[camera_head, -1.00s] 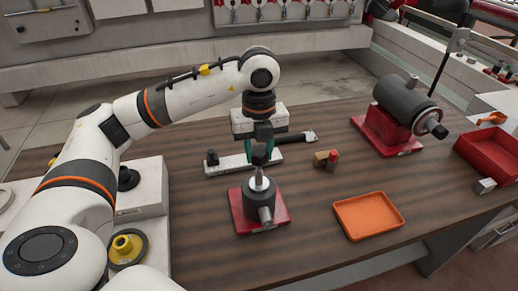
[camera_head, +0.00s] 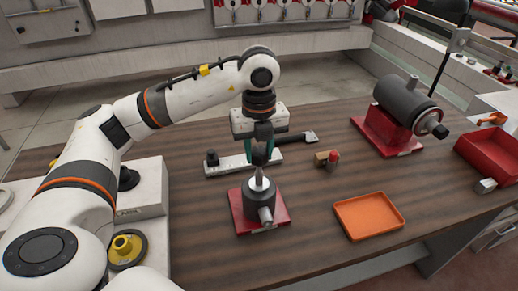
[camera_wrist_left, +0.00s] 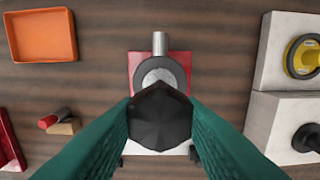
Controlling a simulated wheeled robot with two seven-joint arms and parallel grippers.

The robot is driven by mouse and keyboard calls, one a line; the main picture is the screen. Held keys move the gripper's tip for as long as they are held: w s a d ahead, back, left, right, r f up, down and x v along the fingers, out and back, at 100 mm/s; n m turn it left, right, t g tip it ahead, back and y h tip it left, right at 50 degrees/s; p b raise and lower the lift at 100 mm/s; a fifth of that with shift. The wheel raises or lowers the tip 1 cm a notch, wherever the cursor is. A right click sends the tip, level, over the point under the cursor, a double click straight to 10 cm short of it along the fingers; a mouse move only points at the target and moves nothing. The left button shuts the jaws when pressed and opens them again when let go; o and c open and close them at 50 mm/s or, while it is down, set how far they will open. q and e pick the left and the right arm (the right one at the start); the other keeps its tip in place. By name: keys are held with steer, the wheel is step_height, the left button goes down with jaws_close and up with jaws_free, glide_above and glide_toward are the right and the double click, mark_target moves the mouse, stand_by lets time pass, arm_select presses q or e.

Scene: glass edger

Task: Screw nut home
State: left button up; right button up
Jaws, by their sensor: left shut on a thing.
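My left gripper (camera_head: 260,152) points straight down over a grey round fixture (camera_head: 259,197) on a red base plate (camera_head: 282,219). Its green fingers are shut on a dark faceted nut (camera_wrist_left: 160,117), which also shows in the head view (camera_head: 260,158). The nut is over the thin upright rod (camera_head: 259,174) of the fixture. In the wrist view the nut hides the rod, so I cannot tell how far down the thread it sits. My right gripper is not in view.
An orange tray (camera_head: 368,216) lies to the right. A small wooden block with a red piece (camera_head: 332,161) is behind it. A grey motor (camera_head: 408,105) on a red stand is at the back right, with a red bin (camera_head: 490,160) nearby. A white bar tool (camera_head: 229,165) lies behind the fixture.

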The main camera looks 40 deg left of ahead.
arm_select(q)
steer(key=shift+f+b, duration=1.2)
steer(key=shift+f, duration=0.15)
stand_by(0.3)
